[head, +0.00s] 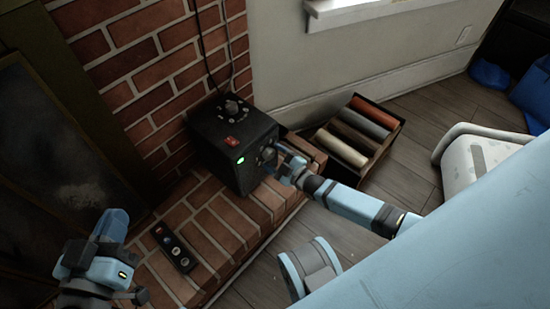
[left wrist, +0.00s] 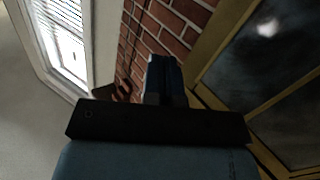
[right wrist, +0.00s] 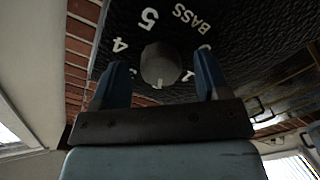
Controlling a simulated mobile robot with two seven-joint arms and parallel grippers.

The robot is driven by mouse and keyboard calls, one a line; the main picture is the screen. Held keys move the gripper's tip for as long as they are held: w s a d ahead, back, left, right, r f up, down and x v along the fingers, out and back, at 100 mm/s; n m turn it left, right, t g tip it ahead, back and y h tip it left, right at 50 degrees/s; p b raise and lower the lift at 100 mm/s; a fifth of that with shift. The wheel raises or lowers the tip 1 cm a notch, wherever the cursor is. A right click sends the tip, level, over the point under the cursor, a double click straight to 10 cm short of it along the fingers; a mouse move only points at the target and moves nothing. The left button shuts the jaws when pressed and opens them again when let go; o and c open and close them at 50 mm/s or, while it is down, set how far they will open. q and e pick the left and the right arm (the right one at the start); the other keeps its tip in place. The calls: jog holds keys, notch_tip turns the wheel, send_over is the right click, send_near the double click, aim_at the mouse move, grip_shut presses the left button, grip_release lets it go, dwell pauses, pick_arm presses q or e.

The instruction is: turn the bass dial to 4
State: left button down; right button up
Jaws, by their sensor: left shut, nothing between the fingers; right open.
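A black box-shaped amplifier (head: 222,150) stands on the brick ledge, with a glowing green light and a red switch. In the right wrist view the round grey bass dial (right wrist: 162,65) sits on its black panel (right wrist: 255,45), with white numbers around it and the word BASS inverted.
A dark remote-like panel with buttons (head: 174,248) lies on the brick ledge (head: 215,222). A dark crate (head: 393,119) with coloured rolls stands on the floor behind my right forearm. Cables run up the brick wall (head: 150,62) behind the amplifier. A white rounded object (head: 478,160) is at the right.

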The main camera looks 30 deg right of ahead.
jog(key=c, duration=0.9)
jog(key=shift+c, duration=0.2)
